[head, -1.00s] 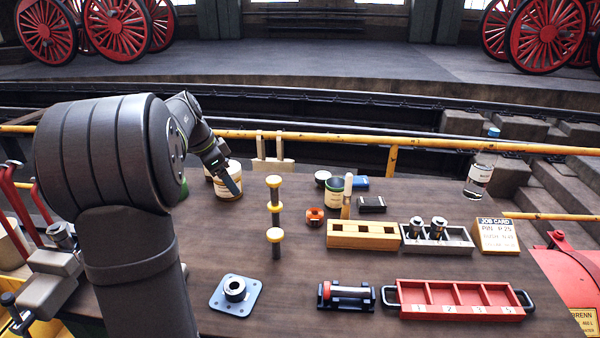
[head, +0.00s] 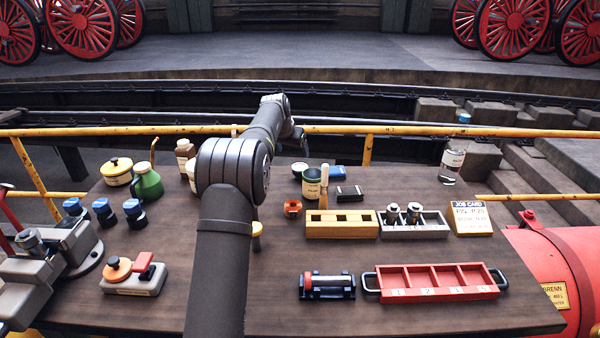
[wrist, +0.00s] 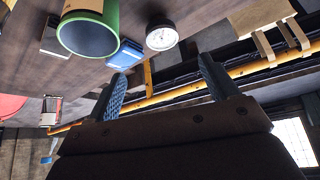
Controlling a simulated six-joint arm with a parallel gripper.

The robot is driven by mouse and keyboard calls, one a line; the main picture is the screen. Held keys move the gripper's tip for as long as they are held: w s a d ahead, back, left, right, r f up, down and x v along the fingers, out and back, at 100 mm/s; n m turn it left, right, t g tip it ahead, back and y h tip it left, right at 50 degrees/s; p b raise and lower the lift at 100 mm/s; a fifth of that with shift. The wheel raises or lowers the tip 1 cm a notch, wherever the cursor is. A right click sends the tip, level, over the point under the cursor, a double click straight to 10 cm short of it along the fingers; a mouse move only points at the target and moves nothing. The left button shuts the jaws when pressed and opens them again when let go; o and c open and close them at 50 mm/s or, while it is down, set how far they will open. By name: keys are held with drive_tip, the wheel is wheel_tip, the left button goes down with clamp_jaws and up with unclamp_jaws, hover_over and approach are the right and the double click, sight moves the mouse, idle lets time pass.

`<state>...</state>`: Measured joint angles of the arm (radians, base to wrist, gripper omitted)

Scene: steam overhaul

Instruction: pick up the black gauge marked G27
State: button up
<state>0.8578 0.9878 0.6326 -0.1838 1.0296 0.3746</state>
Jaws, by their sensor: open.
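No marking G27 is legible, so I cannot tell for sure which thing is the gauge. A small round dark gauge with a white dial face (head: 300,169) stands near the back of the table, left of the green tin; it shows in the wrist view (wrist: 161,36) ahead of the fingers. Several black, blue-topped pieces (head: 104,211) stand at the left. My gripper (wrist: 165,85) is open and empty between its fingers; in the head view its end (head: 299,143) is beyond the table's back, partly hidden by my arm.
A green-rimmed tin (head: 311,186), blue box (head: 326,172) and black box (head: 349,192) stand near the dial. A yellow tray (head: 342,231), grey block (head: 430,228), job card (head: 471,217) and red tray (head: 440,294) fill the right. A yellow rail (head: 400,130) runs behind.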

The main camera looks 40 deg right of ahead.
approach(300, 167)
drive_tip(key=x, duration=0.4)
drive_tip(key=shift+s+a+f, duration=0.1)
drive_tip(key=shift+a+f, duration=0.05)
drive_tip(key=shift+x, duration=2.55)
drive_tip(key=c, duration=1.2)
drive_tip(key=shift+o, duration=0.2)
drive_tip(key=shift+r, duration=0.25)
